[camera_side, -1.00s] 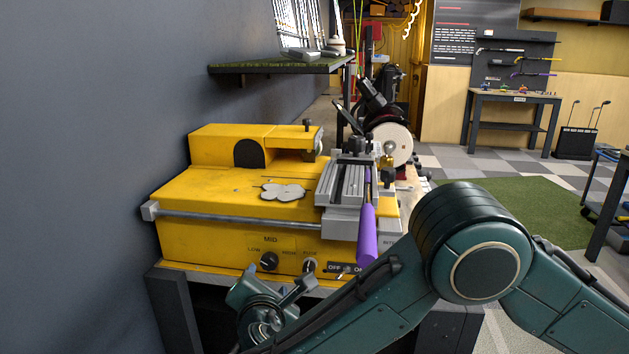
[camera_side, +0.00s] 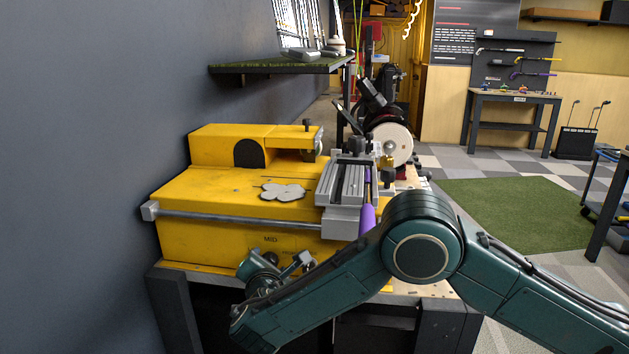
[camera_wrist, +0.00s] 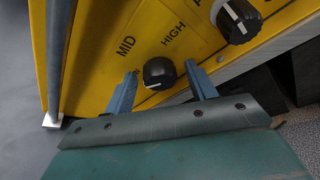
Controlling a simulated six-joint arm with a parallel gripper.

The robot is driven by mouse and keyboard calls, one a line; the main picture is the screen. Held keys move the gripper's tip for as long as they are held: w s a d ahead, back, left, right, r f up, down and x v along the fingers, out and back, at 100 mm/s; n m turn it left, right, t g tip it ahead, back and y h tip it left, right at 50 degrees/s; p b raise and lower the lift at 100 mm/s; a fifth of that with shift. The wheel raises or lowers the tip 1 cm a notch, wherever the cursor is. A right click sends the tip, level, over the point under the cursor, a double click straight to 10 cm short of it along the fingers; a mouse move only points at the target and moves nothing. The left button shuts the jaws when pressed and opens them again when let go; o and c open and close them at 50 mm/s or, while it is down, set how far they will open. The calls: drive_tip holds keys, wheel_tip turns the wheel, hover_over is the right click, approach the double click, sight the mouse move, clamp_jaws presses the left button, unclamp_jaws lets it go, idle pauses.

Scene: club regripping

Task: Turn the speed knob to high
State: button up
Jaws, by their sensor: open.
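The black speed knob (camera_wrist: 159,72) is on the yellow front panel (camera_wrist: 92,75) in the wrist view. MID and HIGH are printed above it. The white line on the knob shows at its lower left, away from HIGH. My gripper (camera_wrist: 160,69) is open, with one blue-grey finger on each side of the knob. I cannot tell whether the fingers touch it.
A second black knob (camera_wrist: 238,20) is close by at the upper right in the wrist view. A metal bar (camera_side: 235,220) crosses the machine's front. The purple club grip (camera_side: 367,219) hangs in front of the grey clamp (camera_side: 345,190), near my arm.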

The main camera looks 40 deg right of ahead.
drive_tip(key=shift+c, duration=0.3)
drive_tip(key=c, duration=0.9)
drive_tip(key=shift+m, duration=0.4)
drive_tip(key=shift+f+m+t, duration=0.1)
drive_tip(key=shift+m+t, duration=0.75)
drive_tip(key=shift+m, duration=0.9)
drive_tip(key=shift+f+m+t, duration=0.1)
drive_tip(key=shift+m+t, duration=0.7)
drive_tip(key=shift+m, duration=1)
drive_tip(key=shift+f+m+t, duration=0.1)
drive_tip(key=shift+m+t, duration=0.75)
drive_tip(key=shift+m, duration=0.9)
